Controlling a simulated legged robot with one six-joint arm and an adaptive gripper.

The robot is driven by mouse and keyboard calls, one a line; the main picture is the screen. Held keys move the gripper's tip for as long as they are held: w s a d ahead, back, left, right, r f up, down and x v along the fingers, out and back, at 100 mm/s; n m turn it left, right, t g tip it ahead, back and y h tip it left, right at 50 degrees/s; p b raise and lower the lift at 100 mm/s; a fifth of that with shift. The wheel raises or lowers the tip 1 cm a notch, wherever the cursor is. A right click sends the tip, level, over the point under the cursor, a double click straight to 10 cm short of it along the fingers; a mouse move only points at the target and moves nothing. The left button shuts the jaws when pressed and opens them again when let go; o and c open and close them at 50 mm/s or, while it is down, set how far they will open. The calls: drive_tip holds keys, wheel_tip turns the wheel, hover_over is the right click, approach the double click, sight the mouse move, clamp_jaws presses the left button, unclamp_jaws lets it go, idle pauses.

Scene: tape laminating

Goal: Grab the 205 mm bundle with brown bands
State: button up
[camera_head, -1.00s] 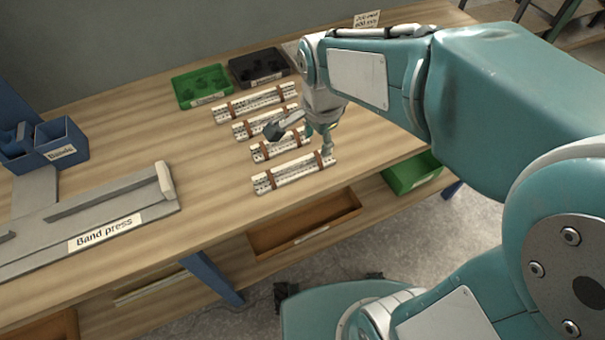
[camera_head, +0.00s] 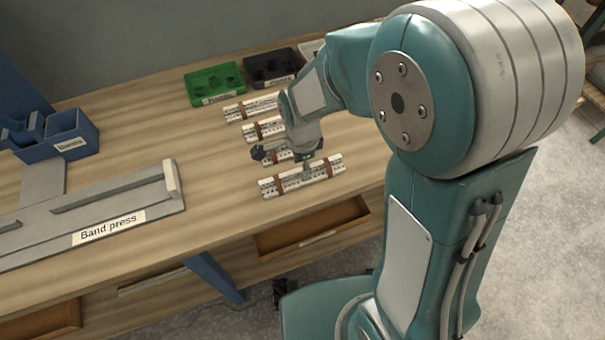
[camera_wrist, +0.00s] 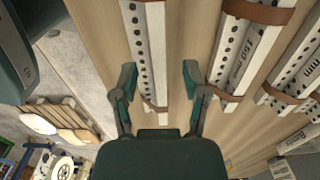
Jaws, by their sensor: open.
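Several white bundles with brown bands lie side by side on the bench. In the wrist view, my gripper (camera_wrist: 158,78) is open and empty, with one finger on either side of a dotted white bundle (camera_wrist: 155,40); contact cannot be told. A neighbouring bundle (camera_wrist: 236,52) reads what looks like 150 mm. Another bundle (camera_wrist: 297,72) shows "mm". No 205 mm label is readable.
A band press (camera_head: 110,200) and a blue bin (camera_head: 75,136) stand at the left. A green tray (camera_head: 214,84) and a black tray (camera_head: 270,68) sit behind the bundles. A brown drawer (camera_head: 312,228) is below the bench edge. The bench between press and bundles is clear.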

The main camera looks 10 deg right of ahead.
drive_tip(key=shift+a+f, duration=0.1)
drive_tip(key=shift+f, duration=0.7)
drive_tip(key=c, duration=0.8)
clamp_jaws()
drive_tip(key=shift+s, duration=0.1)
